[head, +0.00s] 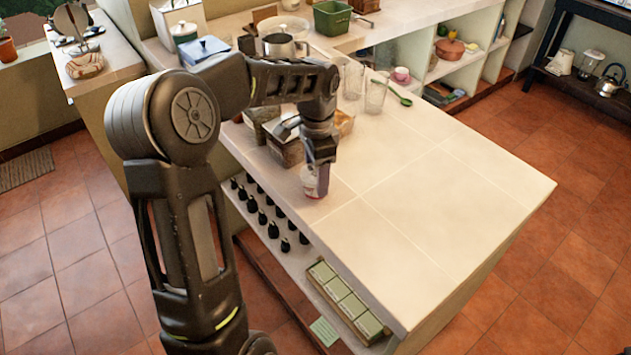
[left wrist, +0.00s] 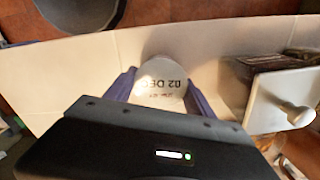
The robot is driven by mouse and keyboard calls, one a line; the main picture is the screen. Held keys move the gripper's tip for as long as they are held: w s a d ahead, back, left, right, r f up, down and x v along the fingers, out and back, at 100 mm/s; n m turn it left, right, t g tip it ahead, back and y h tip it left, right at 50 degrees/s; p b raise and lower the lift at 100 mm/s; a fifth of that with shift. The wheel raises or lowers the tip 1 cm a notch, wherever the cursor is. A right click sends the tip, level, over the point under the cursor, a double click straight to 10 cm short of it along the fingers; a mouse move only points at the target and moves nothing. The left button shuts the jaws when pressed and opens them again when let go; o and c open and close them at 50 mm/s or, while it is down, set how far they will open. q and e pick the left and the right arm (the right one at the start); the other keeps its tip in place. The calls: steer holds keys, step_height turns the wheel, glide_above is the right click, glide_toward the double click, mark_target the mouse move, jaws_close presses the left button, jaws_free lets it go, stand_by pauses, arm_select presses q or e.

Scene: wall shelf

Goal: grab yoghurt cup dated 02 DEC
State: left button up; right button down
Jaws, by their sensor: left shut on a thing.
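The yoghurt cup (left wrist: 160,85) shows its pale lid in the left wrist view, with "02 DEC" printed on it and a smaller blurred line below. In the head view the cup (head: 310,186) is small, white and red, at the left edge of the tiled counter. My left gripper (head: 320,178) comes down over it from above. In the left wrist view the two purple fingers of my left gripper (left wrist: 158,92) are on either side of the cup, shut on it. I cannot tell if the cup still touches the counter. My right gripper is not in view.
Boxy containers (head: 287,145) stand just behind the cup, and a white knobbed lid (left wrist: 283,105) is close at the right in the wrist view. The counter's right part (head: 450,210) is clear.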

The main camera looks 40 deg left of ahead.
arm_select(q)
steer(key=shift+c, duration=1.2)
steer(key=shift+r, duration=0.1)
step_height(320, 180, up, 10)
steer(key=shift+f+b, duration=0.1)
steer(key=shift+b, duration=0.25)
steer(key=shift+d+f, duration=0.1)
